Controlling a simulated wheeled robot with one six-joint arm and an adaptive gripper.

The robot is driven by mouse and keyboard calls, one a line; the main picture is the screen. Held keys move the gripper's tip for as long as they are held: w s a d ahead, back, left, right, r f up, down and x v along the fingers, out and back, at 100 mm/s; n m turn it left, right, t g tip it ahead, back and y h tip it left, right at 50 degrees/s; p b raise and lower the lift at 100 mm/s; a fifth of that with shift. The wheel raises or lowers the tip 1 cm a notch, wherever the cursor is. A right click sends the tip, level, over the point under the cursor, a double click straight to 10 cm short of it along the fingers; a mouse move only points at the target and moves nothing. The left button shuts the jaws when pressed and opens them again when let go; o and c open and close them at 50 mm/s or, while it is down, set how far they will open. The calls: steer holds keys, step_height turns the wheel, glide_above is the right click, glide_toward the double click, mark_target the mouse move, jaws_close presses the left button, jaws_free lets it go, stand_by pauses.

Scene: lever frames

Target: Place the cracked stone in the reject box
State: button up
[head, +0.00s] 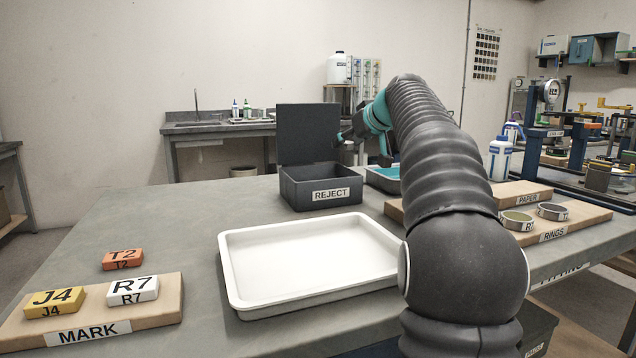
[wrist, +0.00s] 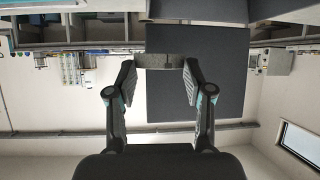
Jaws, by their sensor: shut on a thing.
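My gripper (wrist: 160,68) is shut on a grey, flat-looking stone (wrist: 158,61), seen edge-on between the fingertips in the wrist view. A thin dark line on its face may be the crack. In the head view my gripper (head: 343,137) is near the right edge of the raised lid, above the box's right side; the stone cannot be made out there. The dark grey reject box (head: 293,194) stands on the table with its lid (head: 308,132) upright at the back. The lid also shows as a dark panel in the wrist view (wrist: 200,95), which looks upside down.
A white tray (head: 245,300) lies in front of the box. A teal-lined tray (head: 373,182) is to its right, partly behind my arm. Boards labelled MARK (head: 170,303) and RINGS (head: 583,222) hold small pieces. The table left of the box is clear.

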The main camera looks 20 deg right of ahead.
steer(key=a+f, duration=0.1)
steer(key=a, duration=0.1)
steer(key=w+a+f, duration=0.1)
steer(key=a+f, duration=0.2)
steer(key=a, duration=0.2)
steer(key=shift+w+f+b, duration=0.2)
steer(key=shift+w+b, duration=0.1)
steer(key=shift+b, duration=0.05)
steer(key=shift+f+b, duration=0.4)
steer(key=shift+f, duration=1.6)
steer(key=shift+f+b, duration=0.35)
steer(key=shift+b, duration=0.05)
steer(key=shift+f+b, duration=0.3)
